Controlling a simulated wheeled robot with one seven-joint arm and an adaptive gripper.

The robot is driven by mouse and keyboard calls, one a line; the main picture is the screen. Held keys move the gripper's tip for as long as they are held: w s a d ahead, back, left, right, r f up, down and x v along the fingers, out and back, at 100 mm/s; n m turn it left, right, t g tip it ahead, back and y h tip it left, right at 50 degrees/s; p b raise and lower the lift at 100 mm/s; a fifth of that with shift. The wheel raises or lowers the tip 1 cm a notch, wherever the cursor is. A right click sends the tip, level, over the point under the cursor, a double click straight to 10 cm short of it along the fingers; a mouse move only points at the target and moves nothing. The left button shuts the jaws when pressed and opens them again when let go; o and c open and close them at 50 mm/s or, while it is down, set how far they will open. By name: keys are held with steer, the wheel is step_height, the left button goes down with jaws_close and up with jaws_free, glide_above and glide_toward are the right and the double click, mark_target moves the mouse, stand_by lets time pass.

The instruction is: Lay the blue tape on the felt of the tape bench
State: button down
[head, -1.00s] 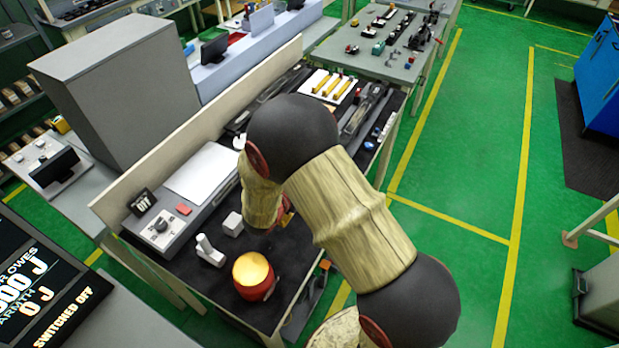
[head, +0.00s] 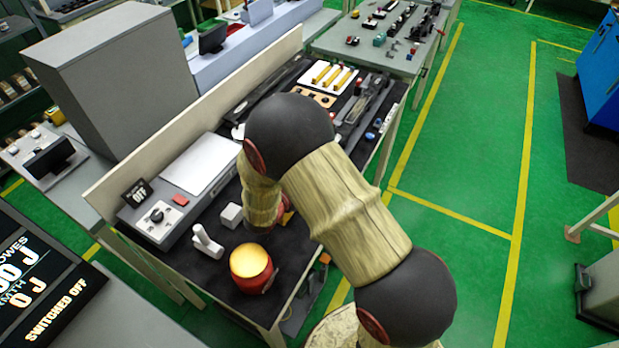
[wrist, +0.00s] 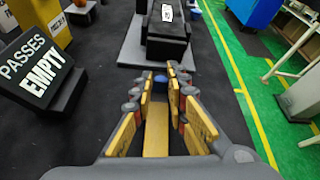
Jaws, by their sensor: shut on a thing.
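In the wrist view my gripper (wrist: 161,73) has its yellow-padded fingers drawn close together toward the tips. A small blue piece, the blue tape (wrist: 160,79), shows between the fingertips, held there; most of it is hidden. A yellow strip (wrist: 156,130) shows between the fingers nearer the wrist; I cannot tell what it is. In the head view my arm hides the fingertips and tape. The bench's dark felt top (head: 207,275) lies under my gripper.
A white tray with yellow bars (head: 327,77) is farther back. In the wrist view a "PASSES EMPTY" sign (wrist: 38,72) and a black block (wrist: 167,30) stand ahead.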

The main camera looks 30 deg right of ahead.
steer(key=c, duration=1.7)
jaws_free()
steer(key=v, duration=1.2)
steer(key=shift+r, duration=0.1)
